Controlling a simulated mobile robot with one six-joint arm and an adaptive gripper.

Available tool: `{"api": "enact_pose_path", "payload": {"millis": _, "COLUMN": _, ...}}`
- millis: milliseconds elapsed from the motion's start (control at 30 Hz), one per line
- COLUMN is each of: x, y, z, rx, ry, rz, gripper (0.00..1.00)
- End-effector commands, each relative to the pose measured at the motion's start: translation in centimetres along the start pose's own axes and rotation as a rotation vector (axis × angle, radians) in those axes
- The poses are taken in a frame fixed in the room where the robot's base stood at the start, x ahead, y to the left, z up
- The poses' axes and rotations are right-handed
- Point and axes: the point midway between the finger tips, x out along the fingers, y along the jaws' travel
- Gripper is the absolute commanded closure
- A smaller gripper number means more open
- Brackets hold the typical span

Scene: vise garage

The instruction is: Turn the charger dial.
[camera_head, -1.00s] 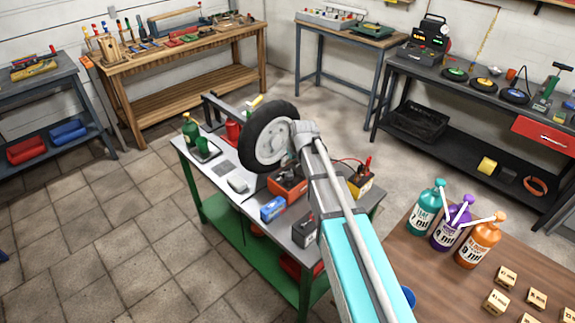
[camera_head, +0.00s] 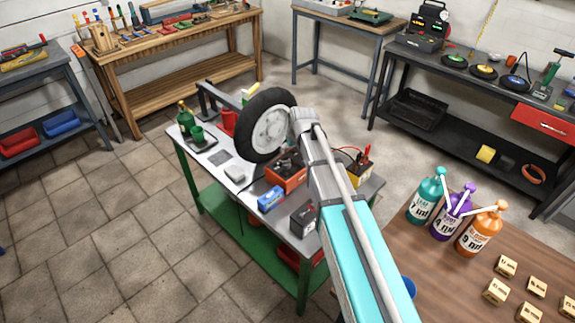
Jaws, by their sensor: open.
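No charger dial can be made out in this view. A yellow-and-black battery-like box (camera_head: 359,177) with red clamps and a cable stands at the right of the green-legged bench (camera_head: 216,178). An orange-red box (camera_head: 287,178) with dark contents stands left of my arm. A small dark grey box (camera_head: 303,221) sits at the bench's near edge, partly behind my arm. I cannot tell which of these is the charger. My arm reaches up over the bench and its far end is beside the wheel. My gripper's fingers cannot be seen.
A wheel (camera_head: 268,136) stands upright on the bench, with a blue box (camera_head: 271,199) in front. A black device (camera_head: 430,27) stands on the rear bench. The tiled floor at left is clear.

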Motion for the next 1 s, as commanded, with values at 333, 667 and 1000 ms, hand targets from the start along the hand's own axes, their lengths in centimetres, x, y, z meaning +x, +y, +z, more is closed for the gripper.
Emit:
{"api": "enact_pose_path", "payload": {"millis": 333, "x": 3.3, "y": -0.1, "z": 0.1, "rx": -0.001, "ry": 0.0, "rz": 0.0, "gripper": 0.16}}
{"api": "enact_pose_path", "payload": {"millis": 667, "x": 6.0, "y": -0.1, "z": 0.1, "rx": -0.001, "ry": 0.0, "rz": -0.001, "gripper": 0.16}}
{"api": "enact_pose_path", "payload": {"millis": 1000, "x": 8.8, "y": -0.2, "z": 0.0, "rx": -0.002, "ry": 0.0, "rz": -0.001, "gripper": 0.16}}
